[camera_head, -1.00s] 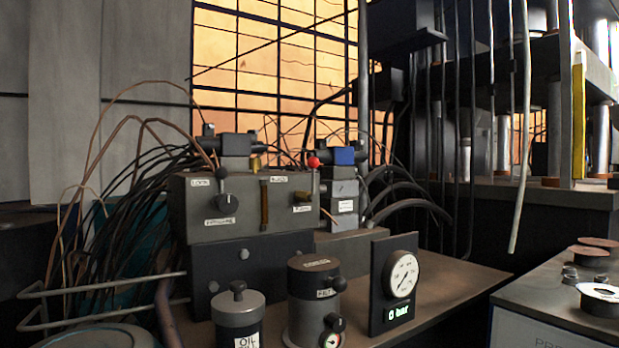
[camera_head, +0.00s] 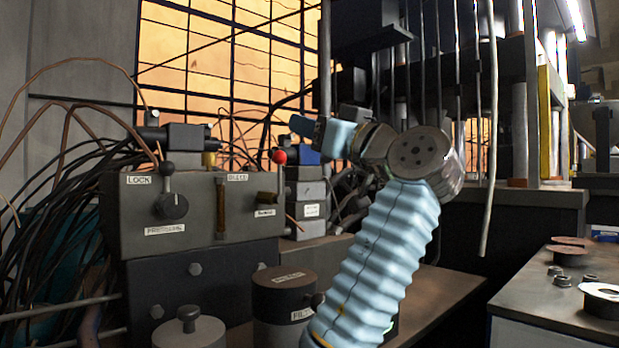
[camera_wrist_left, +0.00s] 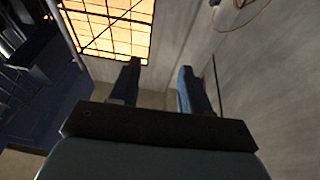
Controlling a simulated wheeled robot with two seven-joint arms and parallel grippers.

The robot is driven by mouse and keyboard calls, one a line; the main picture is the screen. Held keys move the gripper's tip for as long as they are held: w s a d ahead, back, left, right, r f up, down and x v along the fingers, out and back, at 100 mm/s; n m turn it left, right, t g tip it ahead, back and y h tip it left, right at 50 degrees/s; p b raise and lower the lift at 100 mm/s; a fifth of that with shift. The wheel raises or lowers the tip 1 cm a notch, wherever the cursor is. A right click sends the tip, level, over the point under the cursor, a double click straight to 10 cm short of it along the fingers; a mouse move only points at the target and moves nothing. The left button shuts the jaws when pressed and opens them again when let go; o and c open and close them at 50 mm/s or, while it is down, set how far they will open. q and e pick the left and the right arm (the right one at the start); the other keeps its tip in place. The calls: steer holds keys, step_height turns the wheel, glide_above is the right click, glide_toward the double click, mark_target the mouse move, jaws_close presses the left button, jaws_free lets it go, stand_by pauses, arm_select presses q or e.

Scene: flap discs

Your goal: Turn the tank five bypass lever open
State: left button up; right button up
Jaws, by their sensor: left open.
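A lever with a red ball knob (camera_head: 279,157) stands at the right end of a grey valve block (camera_head: 110,210) in the head view. A small label (camera_head: 265,212) near it is too small to read, so I cannot tell if this is the bypass lever. My left gripper (camera_head: 303,126) is above and right of the red knob, apart from it, pointing left. In the left wrist view the left gripper (camera_wrist_left: 158,85) is open, with nothing between its fingers. No lever shows there. My right gripper is not in view.
A black-knobbed lever (camera_head: 168,168) stands near the LOCK label (camera_head: 138,180). Canisters (camera_head: 285,284) stand in front of the block. Black hoses (camera_head: 75,170) hang at the left. A side table (camera_head: 520,290) with dark rings is at the right. My left arm hides the gauge.

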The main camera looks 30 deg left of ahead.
mark_target(280, 167)
arm_select(q)
steer(key=w+a+f+m+h, duration=0.1)
steer(key=w+a+f+h, duration=0.2)
steer(key=w+f+h, duration=0.3)
steer(key=shift+y, duration=0.7)
steer(key=p+x, duration=0.1)
steer(key=x, duration=0.3)
steer(key=p+x, duration=0.2)
steer(key=x, duration=0.2)
steer(key=p+x, duration=0.1)
steer(key=x, duration=0.2)
steer(key=shift+s+a, duration=0.15)
steer(key=shift+a, duration=0.4)
steer(key=shift+a+f, duration=0.15)
steer(key=shift+a, duration=0.15)
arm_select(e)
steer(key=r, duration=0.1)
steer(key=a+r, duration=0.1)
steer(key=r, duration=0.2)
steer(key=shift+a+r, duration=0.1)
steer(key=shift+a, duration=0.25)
arm_select(q)
steer(key=shift+c, duration=0.5)
jaws_close()
steer(key=shift+p, duration=0.3)
